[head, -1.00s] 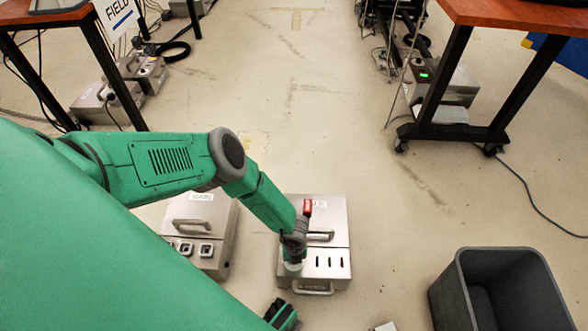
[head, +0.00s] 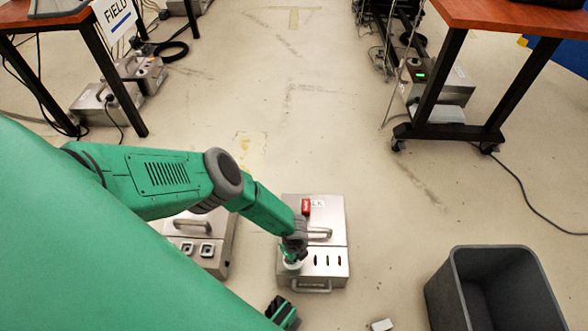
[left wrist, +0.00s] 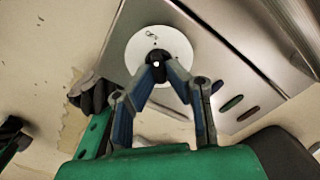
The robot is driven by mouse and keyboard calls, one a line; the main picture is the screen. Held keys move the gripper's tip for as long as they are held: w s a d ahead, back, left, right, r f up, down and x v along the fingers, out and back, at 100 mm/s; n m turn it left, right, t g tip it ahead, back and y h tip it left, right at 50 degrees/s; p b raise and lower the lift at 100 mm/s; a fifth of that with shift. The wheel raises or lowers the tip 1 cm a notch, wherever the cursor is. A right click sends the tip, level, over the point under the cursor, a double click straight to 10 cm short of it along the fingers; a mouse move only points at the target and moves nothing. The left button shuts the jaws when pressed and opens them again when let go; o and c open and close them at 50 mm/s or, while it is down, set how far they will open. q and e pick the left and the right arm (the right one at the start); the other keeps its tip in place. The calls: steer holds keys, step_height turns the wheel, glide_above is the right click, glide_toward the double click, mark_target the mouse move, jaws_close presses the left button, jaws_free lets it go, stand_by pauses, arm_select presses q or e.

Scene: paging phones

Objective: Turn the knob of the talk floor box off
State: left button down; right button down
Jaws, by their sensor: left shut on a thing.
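The knob's pointing direction is hard to tell.
Another metal box (head: 207,240) with a handle and square switches stands to the left, partly behind my arm. A grey bin (head: 437,290) stands at the lower right. Tables with dark legs (head: 441,85) stand at both sides. The middle floor is clear.

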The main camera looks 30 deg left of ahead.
arm_select(q)
steer(key=shift+d, duration=0.15)
steer(key=c, duration=1.6)
jaws_free()
steer(key=shift+w+r, duration=0.15)
steer(key=shift+r, duration=0.35)
step_height(320, 180, up, 11)
steer(key=shift+f, duration=0.15)
